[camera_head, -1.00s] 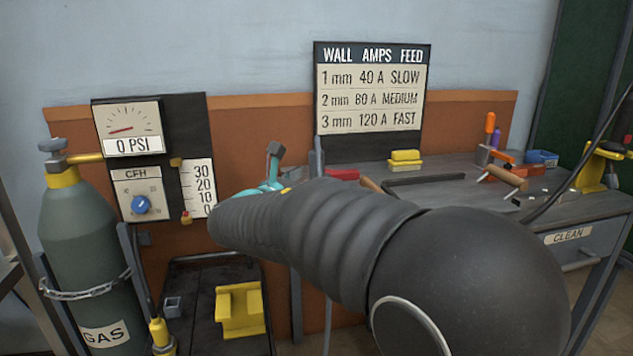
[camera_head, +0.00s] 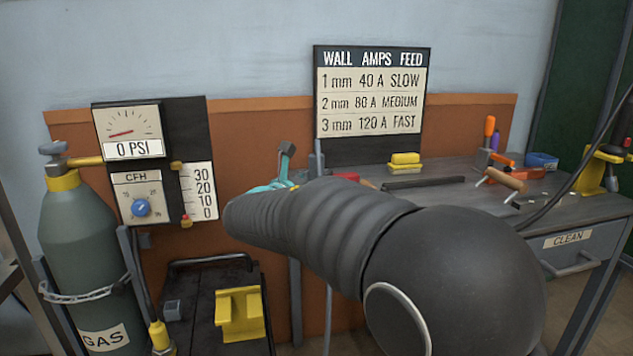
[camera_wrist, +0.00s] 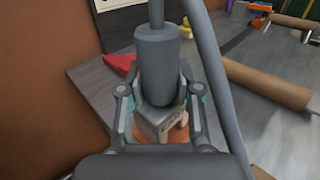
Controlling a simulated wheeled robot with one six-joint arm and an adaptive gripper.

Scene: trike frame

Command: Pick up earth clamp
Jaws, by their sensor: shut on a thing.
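My gripper (camera_wrist: 160,120) is shut on a grey thing that looks like the earth clamp (camera_wrist: 157,68). In the wrist view it has a thick grey cylinder with a thinner rod above. A pale block and a copper-coloured part show lower between the fingers. My arm hides the rest of the clamp there.
A gas cylinder (camera_head: 82,235) stands at left. A dark cart (camera_head: 190,325) carries a yellow bracket (camera_head: 240,314). A grey post or cable passes close right of my gripper.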

